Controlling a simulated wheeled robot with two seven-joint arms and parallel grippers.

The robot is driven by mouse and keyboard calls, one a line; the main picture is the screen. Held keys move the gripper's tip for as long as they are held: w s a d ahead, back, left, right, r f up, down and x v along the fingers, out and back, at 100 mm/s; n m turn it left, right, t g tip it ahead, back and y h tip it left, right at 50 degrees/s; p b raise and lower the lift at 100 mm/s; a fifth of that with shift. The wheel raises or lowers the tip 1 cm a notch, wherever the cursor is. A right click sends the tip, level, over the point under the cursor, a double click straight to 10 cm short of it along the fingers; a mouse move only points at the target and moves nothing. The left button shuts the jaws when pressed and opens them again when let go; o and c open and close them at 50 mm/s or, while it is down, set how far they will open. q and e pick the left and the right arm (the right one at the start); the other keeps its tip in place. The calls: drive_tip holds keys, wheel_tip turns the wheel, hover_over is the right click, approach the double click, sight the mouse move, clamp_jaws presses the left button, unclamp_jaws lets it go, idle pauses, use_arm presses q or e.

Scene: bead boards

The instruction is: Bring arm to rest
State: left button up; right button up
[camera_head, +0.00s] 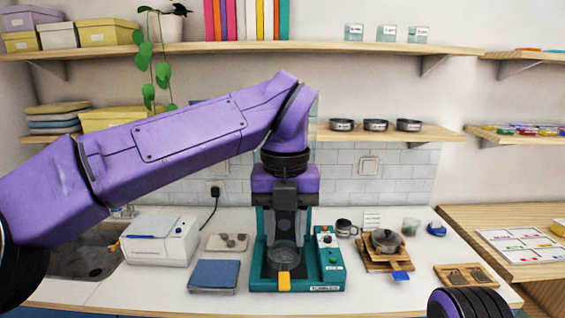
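My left arm comes in from the left, rises to an elbow near the middle and bends down. Its gripper (285,218) hangs in front of the teal machine (256,272) on the counter. The fingers are dark and small against the machine, so I cannot tell whether they are open or shut, or whether they touch it. A clear round dish or cup (284,256) shows in the machine below the gripper, with a yellow tab in front. Of my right arm only a black and purple part shows at the bottom right; its gripper is out of view.
A white box-shaped device (160,248) and a blue pad (214,275) are left of the machine. Shelves (390,131) hang behind. The counter's front right is mostly clear.

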use_arm(q)
drive_tip(key=w+a+f+m+t+y, duration=0.6)
drive_tip(key=w+a+f+m+t, duration=0.15)
drive_tip(key=w+f, duration=0.35)
drive_tip(key=s+a+f+m+t+h+b, duration=0.1)
drive_tip(key=s+a+f+m+t+b, duration=0.15)
drive_tip(key=f+m, duration=0.7)
drive_tip(key=s+a+f+m+t+h+b, duration=0.15)
drive_tip(key=a+f, duration=0.25)
drive_tip(key=f, duration=1.2)
drive_tip(key=s+a+f+m+g+h+b, duration=0.1)
drive_tip(key=s+a+f+m+g, duration=0.1)
drive_tip(key=s+a+f+m, duration=0.4)
drive_tip(key=s+a+f+m+g, duration=0.1)
drive_tip(key=s+f+m+g, duration=0.1)
drive_tip(key=s+f, duration=0.7)
drive_tip(key=s+a+f+m+g+b, duration=0.1)
drive_tip(key=s+a+f, duration=0.3)
drive_tip(key=s, duration=0.5)
drive_tip(key=s+a+f+m+g+b, duration=0.1)
drive_tip(key=s+a+f+g, duration=0.2)
drive_tip(key=s, duration=0.6)
wheel_tip(320, 180, down, 2)
drive_tip(key=a+y, duration=0.1)
drive_tip(key=a, duration=0.1)
drive_tip(key=shift+a, duration=0.3)
use_arm(e)
wheel_tip(320, 180, down, 8)
drive_tip(key=shift+r, duration=0.25)
